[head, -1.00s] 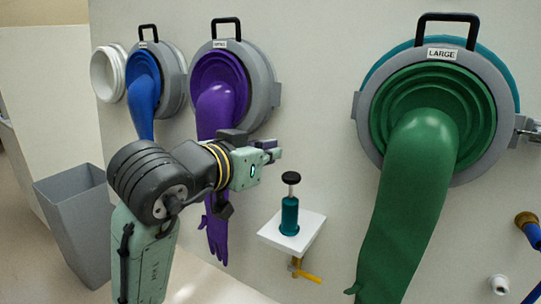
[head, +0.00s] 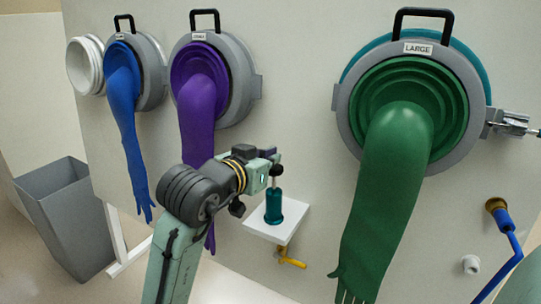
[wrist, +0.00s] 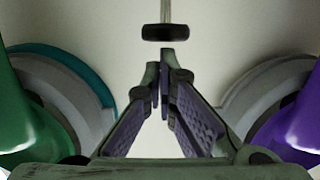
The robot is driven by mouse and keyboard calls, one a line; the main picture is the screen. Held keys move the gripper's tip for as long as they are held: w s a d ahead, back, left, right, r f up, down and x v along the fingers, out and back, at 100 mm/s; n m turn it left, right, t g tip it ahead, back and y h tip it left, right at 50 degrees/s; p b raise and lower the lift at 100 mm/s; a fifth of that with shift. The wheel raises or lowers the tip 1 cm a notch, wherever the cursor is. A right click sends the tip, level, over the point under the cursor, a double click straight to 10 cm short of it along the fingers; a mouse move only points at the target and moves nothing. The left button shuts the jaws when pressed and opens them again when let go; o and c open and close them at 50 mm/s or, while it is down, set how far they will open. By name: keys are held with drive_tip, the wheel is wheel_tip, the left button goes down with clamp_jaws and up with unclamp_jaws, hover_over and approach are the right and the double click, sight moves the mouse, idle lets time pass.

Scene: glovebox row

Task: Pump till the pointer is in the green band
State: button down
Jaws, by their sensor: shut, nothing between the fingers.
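The pump is a teal cylinder (head: 274,207) standing upright on a small white shelf (head: 290,226) on the wall, with its thin rod raised. Its black knob (head: 277,170) tops the rod. In the wrist view the knob (wrist: 165,32) and rod show just beyond my fingertips, with a small gap in the picture. My gripper (head: 272,156) is at the knob in the head view, slightly above it; contact cannot be told there. In the wrist view my gripper (wrist: 161,75) has its fingertips together and empty. No gauge, pointer or green band shows in either view.
A long green glove (head: 385,190) hangs right of the pump. Purple (head: 197,115) and blue (head: 128,110) gloves hang to the left. A yellow-handled valve (head: 289,260) sits below the shelf. A grey bin (head: 62,215) stands at left. A blue hose (head: 508,240) is at right.

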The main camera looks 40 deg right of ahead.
wheel_tip(320, 180, down, 5)
drive_tip(key=b, duration=0.3)
drive_tip(key=shift+r, duration=0.15)
drive_tip(key=s+a+r+p, duration=0.1)
drive_tip(key=s+a+r, duration=0.2)
drive_tip(key=a+r, duration=0.3)
drive_tip(key=v, duration=0.3)
drive_tip(key=shift+w+a, duration=0.15)
drive_tip(key=shift+a, duration=0.05)
drive_tip(key=shift+f, duration=0.1)
idle(0.7)
